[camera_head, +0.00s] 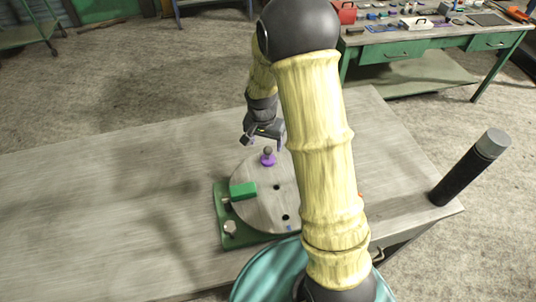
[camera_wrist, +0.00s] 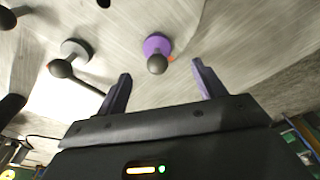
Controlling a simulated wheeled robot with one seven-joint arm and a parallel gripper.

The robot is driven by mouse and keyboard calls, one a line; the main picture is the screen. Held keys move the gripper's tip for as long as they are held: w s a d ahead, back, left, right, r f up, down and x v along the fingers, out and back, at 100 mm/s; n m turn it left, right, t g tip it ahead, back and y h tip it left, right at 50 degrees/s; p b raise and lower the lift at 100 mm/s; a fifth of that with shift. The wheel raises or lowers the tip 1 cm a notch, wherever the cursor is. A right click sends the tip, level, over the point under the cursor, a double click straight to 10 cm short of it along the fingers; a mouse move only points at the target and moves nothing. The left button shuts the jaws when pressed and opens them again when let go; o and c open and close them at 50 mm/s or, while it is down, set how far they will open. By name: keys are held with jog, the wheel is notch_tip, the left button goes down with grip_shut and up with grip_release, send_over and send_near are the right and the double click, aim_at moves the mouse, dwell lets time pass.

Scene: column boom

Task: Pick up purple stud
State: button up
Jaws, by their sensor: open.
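The purple stud (camera_head: 268,160) stands upright on a round grey disc (camera_head: 255,207) on the workbench. It has a purple base and a dark ball on top. In the wrist view the purple stud (camera_wrist: 156,46) lies ahead of my gripper, between the lines of its two fingers. My gripper (camera_head: 265,140) is open and empty, just above and behind the stud in the head view. Its two fingers also show in the wrist view (camera_wrist: 160,84), spread apart. I see no contact with the stud.
A similar grey stud (camera_wrist: 75,50) stands left of the purple one in the wrist view. The green base plate (camera_head: 222,205) lies under the disc. A dark cylinder (camera_head: 465,172) stands at the bench's right. The bench's left is clear.

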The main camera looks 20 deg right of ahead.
aim_at(267, 148)
jog(key=shift+w+d+f, duration=0.1)
jog(key=shift+w+f, duration=0.05)
jog(key=shift+f, duration=1.2)
jog(key=shift+d+f+p, duration=0.15)
jog(key=shift+f+p, duration=0.35)
jog(key=shift+p, duration=0.15)
jog(key=shift+w+d+f+p, duration=0.15)
jog(key=shift+f+p, duration=0.65)
jog(key=shift+f, duration=1.3)
jog(key=c, duration=1.1)
jog(key=shift+o, duration=0.2)
